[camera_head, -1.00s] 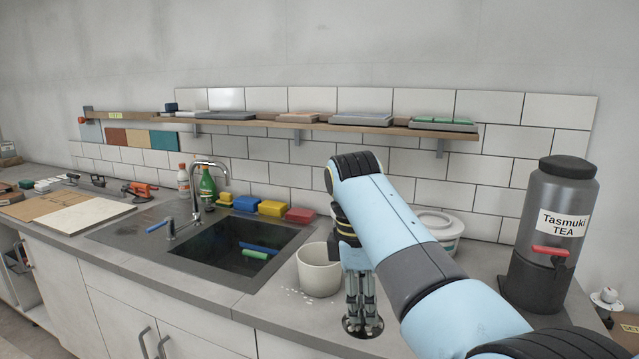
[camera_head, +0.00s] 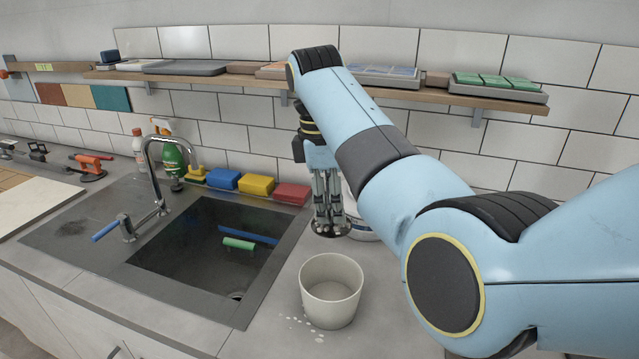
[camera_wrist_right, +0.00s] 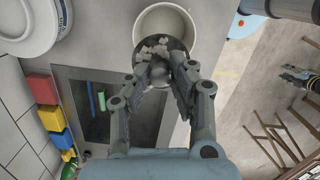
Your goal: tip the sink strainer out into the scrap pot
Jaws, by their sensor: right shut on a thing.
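My right gripper (camera_head: 329,218) is shut on the sink strainer (camera_head: 330,231), a dark round metal dish. In the right wrist view the strainer (camera_wrist_right: 148,54) looks level, with several pale scraps (camera_wrist_right: 158,49) in it, and my fingers grip its middle. The scrap pot is a cream, round, open pot (camera_head: 331,304) on the counter, right of the sink. In the head view the strainer shows above the pot's far side, apart from it; in the wrist view it overlaps the pot's rim (camera_wrist_right: 140,22).
The sink (camera_head: 205,297) lies left of the pot, with a tap (camera_head: 153,175). White specks (camera_head: 303,323) dot the counter beside the pot. A white lidded tub (camera_wrist_right: 28,28) stands behind my gripper. Red (camera_head: 291,194), yellow and blue blocks line the sink's back. A shelf (camera_head: 420,96) runs above.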

